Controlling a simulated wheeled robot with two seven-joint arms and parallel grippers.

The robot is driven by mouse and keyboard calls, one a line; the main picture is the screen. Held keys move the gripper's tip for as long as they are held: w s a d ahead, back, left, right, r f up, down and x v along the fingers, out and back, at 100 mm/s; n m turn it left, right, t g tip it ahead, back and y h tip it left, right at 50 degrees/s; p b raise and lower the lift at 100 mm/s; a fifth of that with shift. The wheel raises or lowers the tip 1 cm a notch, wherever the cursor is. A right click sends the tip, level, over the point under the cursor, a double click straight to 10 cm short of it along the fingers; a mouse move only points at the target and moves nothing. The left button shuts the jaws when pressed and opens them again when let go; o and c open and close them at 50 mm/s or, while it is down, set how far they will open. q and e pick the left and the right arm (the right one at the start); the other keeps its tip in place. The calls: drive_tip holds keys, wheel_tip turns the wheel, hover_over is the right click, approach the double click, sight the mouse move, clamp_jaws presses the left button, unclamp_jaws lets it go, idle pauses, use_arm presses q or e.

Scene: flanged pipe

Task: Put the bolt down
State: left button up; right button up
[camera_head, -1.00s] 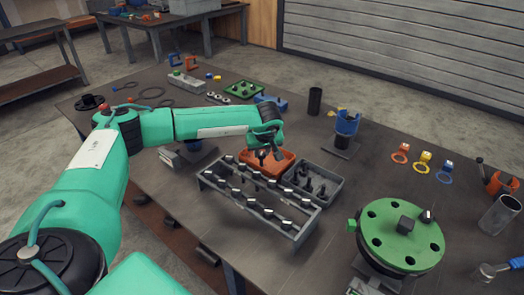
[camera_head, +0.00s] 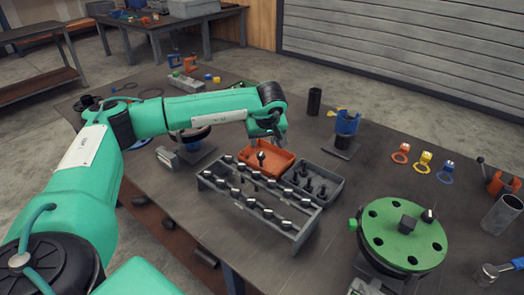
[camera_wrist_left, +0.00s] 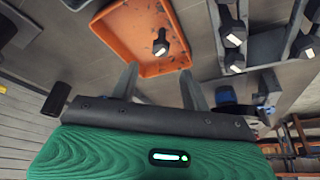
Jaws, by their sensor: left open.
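A dark bolt with a pale head (camera_head: 261,157) is in the orange tray (camera_head: 284,167) and looks upright in the head view. In the left wrist view the bolt (camera_wrist_left: 160,44) is in the orange tray (camera_wrist_left: 125,35), near one of its walls. My left gripper (camera_head: 281,137) is above and behind the tray, apart from the bolt. In the left wrist view its two fingers (camera_wrist_left: 160,88) are spread with nothing between them. My right gripper is not in view.
A grey rack (camera_head: 303,233) with rows of bolts stands in front of the tray. A grey bin (camera_head: 338,186) with several dark bolts touches or nearly touches the tray's right side. A green flange (camera_head: 385,225) stands at the right.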

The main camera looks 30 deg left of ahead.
use_arm(q)
drive_tip(key=v, duration=0.5)
drive_tip(key=shift+b, duration=0.3)
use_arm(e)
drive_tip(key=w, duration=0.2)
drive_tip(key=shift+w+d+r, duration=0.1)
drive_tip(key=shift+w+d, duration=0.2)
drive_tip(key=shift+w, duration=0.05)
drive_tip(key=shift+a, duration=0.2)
